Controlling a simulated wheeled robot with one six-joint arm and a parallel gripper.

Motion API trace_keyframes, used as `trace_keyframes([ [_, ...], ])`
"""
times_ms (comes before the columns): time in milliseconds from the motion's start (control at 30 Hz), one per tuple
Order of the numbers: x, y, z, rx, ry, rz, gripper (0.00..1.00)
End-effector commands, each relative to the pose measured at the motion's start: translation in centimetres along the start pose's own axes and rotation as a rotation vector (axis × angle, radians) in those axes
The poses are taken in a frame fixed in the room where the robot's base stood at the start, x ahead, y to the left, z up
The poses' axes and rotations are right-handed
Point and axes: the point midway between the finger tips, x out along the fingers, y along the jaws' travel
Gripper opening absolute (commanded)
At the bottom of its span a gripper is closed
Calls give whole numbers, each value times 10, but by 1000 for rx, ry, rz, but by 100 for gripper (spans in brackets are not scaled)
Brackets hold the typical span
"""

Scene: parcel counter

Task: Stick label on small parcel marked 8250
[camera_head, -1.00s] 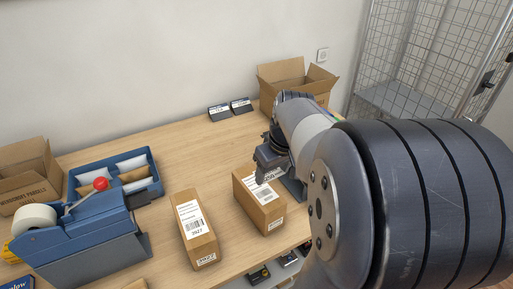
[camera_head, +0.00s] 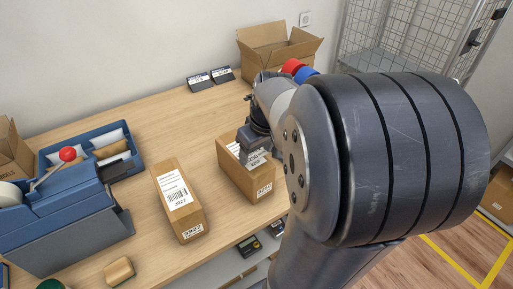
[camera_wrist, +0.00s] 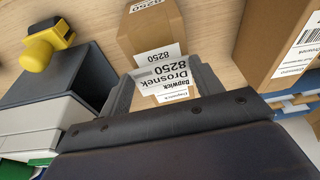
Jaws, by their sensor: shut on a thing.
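The parcel marked 8250 (camera_head: 238,181) is a small brown box near the counter's front edge; it also shows in the wrist view (camera_wrist: 148,32), with 8250 tags on it. My gripper (camera_head: 256,158) is right over its top. In the wrist view, my gripper (camera_wrist: 168,84) is shut on a white label (camera_wrist: 165,75) reading Drosnek, Dapwick and 8250. The label is slightly tilted and overlaps another white label on the parcel's top. Whether the held label touches the parcel cannot be told.
A parcel marked 3927 (camera_head: 165,218) stands to the left. A blue dispenser (camera_head: 65,225) with a red knob and a blue tray (camera_head: 50,157) are farther left. An open carton (camera_head: 265,58) is at the back right, near a wire cage (camera_head: 385,50). The middle counter is clear.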

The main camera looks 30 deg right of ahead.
Motion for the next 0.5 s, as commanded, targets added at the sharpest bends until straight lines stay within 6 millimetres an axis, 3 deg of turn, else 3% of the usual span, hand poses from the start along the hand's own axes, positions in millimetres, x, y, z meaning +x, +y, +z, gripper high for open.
trace_keyframes([
  [100, 12, 0, 3, 0, 0, 0, 54],
  [433, 13, 0, 3, 0, 0, 0, 54],
  [500, 13, 0, 3, 0, 0, 0, 66],
])
